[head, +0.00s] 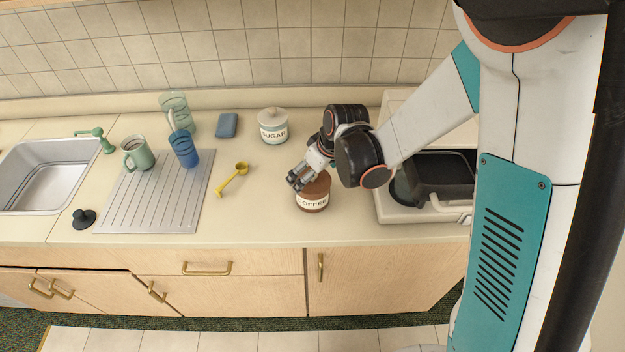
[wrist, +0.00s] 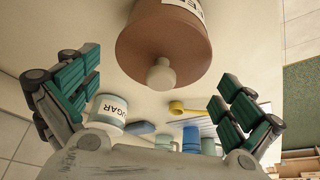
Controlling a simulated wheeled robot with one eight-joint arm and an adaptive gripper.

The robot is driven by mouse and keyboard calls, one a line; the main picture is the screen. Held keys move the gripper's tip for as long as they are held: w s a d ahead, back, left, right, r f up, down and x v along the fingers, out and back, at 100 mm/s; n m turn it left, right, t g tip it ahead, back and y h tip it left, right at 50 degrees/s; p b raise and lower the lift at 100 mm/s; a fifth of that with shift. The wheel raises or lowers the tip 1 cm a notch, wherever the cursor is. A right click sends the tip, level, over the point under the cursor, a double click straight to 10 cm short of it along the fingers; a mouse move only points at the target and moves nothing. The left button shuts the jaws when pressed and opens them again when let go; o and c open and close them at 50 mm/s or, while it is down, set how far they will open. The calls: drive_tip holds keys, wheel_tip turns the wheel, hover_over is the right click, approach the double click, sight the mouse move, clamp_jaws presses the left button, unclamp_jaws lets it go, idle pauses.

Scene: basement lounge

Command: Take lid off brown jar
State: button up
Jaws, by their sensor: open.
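The brown jar (head: 312,203), labelled COFFEE, stands upright on the counter in the head view. Its brown lid (head: 318,184) is on it, partly hidden by my gripper (head: 297,182), which is at the jar's upper left. In the wrist view the lid (wrist: 150,45) fills the top middle, and its pale round knob (wrist: 161,74) points toward the camera. My fingers are spread wide on either side of the knob's line, apart from it, with nothing between them.
A white SUGAR jar (head: 273,126) stands behind the brown jar. A dark appliance (head: 440,178) is close on the right. A yellow scoop (head: 232,178), blue cup (head: 184,149) and green mug (head: 138,153) are to the left. The counter's front edge is just before the jar.

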drive_tip(key=c, duration=1.2)
drive_tip(key=shift+s, duration=0.15)
drive_tip(key=shift+c, duration=1.2)
drive_tip(key=shift+r, duration=0.15)
